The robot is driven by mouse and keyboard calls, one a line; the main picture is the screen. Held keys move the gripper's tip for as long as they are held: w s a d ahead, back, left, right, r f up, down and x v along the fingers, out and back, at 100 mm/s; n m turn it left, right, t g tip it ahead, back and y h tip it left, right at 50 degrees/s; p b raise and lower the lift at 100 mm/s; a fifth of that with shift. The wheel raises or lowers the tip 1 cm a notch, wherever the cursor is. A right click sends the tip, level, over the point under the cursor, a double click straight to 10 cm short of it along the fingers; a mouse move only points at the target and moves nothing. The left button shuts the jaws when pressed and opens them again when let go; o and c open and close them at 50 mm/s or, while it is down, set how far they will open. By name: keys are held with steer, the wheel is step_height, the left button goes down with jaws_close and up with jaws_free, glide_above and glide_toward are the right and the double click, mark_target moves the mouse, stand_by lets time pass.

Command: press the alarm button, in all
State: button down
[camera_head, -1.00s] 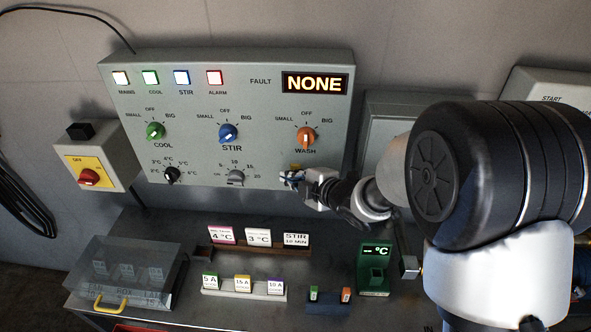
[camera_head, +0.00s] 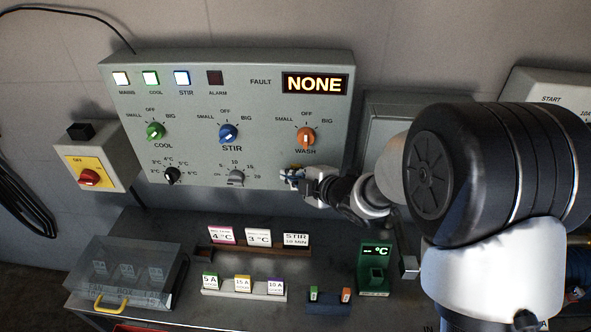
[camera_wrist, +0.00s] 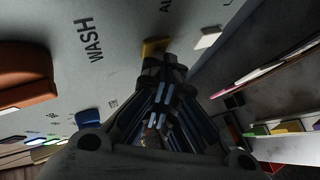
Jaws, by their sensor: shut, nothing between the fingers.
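The grey control panel (camera_head: 262,110) on the wall has a small yellow button (camera_head: 296,168) at its lower right, below the WASH knob. The button also shows in the wrist view (camera_wrist: 155,46), beside a partly cut-off label starting "AL". My gripper (camera_head: 293,177) is shut and empty, its fingertips right at the button. In the wrist view my gripper (camera_wrist: 162,68) covers the button's near part; whether it touches cannot be told. The ALARM lamp (camera_head: 215,78) is dark. The fault display (camera_head: 315,84) reads NONE.
The MAINS, COOL and STIR lamps (camera_head: 181,78) are lit. Below stands a bench (camera_head: 200,310) with cards and a green thermometer unit (camera_head: 375,270).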

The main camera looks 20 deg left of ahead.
stand_by(0.3)
steer(key=shift+s+d+b, duration=0.2)
steer(key=shift+s+b, duration=0.3)
steer(key=shift+s, duration=0.3)
steer(key=s+b, duration=0.1)
steer(key=s, duration=0.1)
steer(key=s+d+b, duration=0.1)
steer(key=s, duration=0.1)
steer(key=shift+s, duration=0.4)
steer(key=shift+d, duration=0.1)
stand_by(0.3)
